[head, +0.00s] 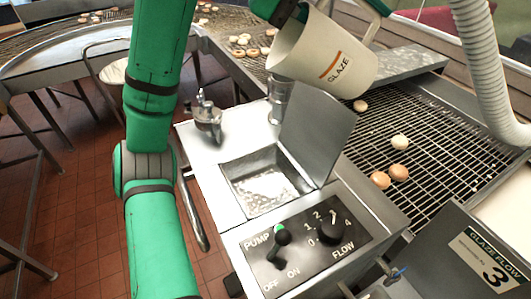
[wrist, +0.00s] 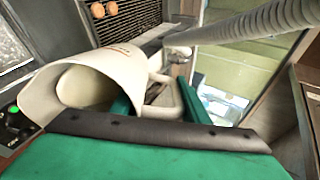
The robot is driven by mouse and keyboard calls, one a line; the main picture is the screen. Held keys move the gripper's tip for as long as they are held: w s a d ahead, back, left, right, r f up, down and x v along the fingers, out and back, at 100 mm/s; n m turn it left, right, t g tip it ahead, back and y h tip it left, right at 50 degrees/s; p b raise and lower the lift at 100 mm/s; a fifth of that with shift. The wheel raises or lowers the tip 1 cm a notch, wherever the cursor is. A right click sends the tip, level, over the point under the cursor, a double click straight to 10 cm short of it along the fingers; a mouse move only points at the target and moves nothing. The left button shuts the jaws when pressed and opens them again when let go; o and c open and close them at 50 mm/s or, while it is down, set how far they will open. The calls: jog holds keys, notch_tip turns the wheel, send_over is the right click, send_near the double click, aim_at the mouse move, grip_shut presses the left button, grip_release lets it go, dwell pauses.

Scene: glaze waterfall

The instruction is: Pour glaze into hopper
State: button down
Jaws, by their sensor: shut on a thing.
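A cream jug marked GLAZE (head: 322,55) hangs tilted at the top of the head view, mouth toward the lower left. It is above and behind the hopper (head: 252,166), a square opening in the steel machine with a pale, shiny bottom. The hopper's lid (head: 316,135) stands open on its right side. No stream shows from the jug. My gripper (wrist: 156,98) is shut on the jug's handle in the wrist view, where the jug (wrist: 118,72) fills the left middle. The jug's inside shows only in part, so its contents are unclear.
A control panel (head: 305,247) with a pump lever and flow knob is in front of the hopper. A metal fitting (head: 207,115) stands behind it. A wire conveyor (head: 430,140) with several round pastries runs at right, under a ribbed hose (head: 484,70).

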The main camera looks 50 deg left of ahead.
jog(key=shift+s+a+f+t, duration=0.15)
jog(key=shift+s+a+t, duration=0.05)
jog(key=shift+t, duration=0.1)
jog(key=shift+d, duration=0.1)
jog(key=shift+f+h, duration=0.1)
jog(key=shift+h, duration=0.2)
jog(key=shift+s, duration=0.1)
jog(key=shift+s+a+t, duration=0.25)
jog(key=shift+a+t, duration=0.05)
jog(key=shift+t, duration=0.1)
jog(key=shift+r+h, duration=0.2)
jog(key=shift+h, duration=0.2)
jog(key=shift+w+d+t, duration=0.1)
jog(key=shift+d+t, duration=0.2)
